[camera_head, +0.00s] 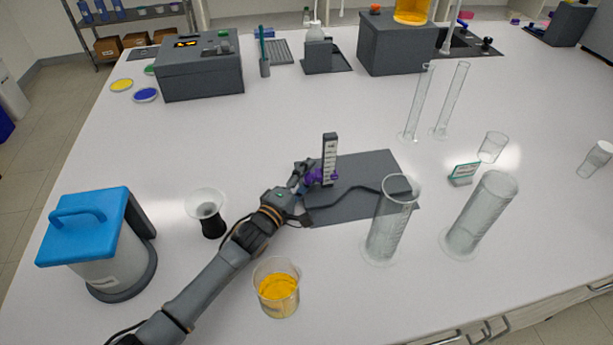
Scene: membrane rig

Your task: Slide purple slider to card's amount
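The purple slider (318,177) sits low on an upright post with a white marked scale (329,157), which stands on a dark grey mat (367,193). My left gripper (309,178) reaches in from the lower left, with its fingertips at the slider's left side. It is too small to tell whether the fingers are closed on it. A small card with a teal top (464,173) stands in a holder right of the mat; its text is too small to read. My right gripper is not in view.
Two large glass cylinders (391,222) (478,216) stand at the mat's right. A blue-lidded container (95,245) is at left.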

